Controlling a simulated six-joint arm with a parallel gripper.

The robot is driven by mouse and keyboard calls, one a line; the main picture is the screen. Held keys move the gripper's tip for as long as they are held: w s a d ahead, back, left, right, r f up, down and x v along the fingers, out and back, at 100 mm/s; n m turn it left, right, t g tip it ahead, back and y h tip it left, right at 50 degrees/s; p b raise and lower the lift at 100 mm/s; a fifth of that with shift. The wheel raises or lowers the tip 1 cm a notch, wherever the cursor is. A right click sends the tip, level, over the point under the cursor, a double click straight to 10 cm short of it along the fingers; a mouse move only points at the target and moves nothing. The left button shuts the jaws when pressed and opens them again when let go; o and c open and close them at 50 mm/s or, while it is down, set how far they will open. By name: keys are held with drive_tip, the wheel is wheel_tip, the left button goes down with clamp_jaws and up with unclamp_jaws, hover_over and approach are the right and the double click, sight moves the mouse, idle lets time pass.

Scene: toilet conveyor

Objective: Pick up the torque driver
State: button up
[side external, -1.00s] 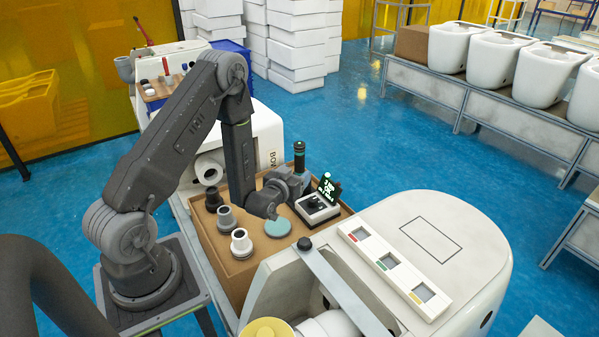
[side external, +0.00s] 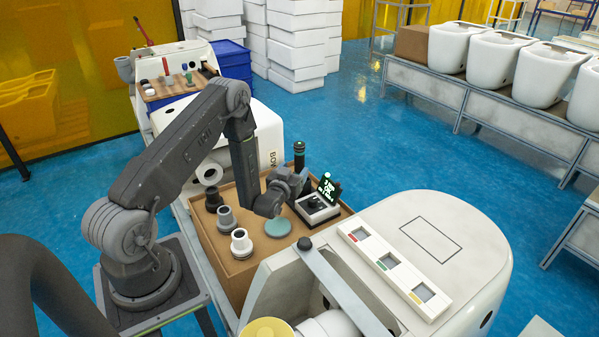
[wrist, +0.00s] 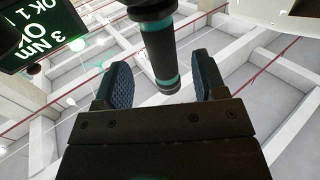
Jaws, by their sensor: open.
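The torque driver (side external: 299,155) is a black cylinder with teal bands, standing upright at the far edge of the brown tray in the side view. Its lower part is hidden behind my wrist. My gripper (side external: 301,176) is beside it, low over the tray. In the wrist view, the driver (wrist: 160,45) runs down from the top edge between the two textured finger pads. My gripper (wrist: 163,80) is open, with a visible gap on each side of the driver. I cannot tell how far the driver is from the pads in depth.
A small white device (side external: 316,209) with a green-lit display (side external: 327,187) stands close to my gripper; the display (wrist: 40,32) also fills the wrist view's upper left. A round teal pad (side external: 276,226) and several grey and white fittings (side external: 241,243) occupy the tray (side external: 222,262).

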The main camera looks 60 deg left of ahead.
sight(300, 143)
drive_tip(key=x, duration=0.5)
drive_tip(key=shift+a, duration=0.1)
drive_tip(key=c, duration=1.1)
drive_tip(key=shift+r, duration=5.05)
drive_tip(key=shift+c, duration=0.2)
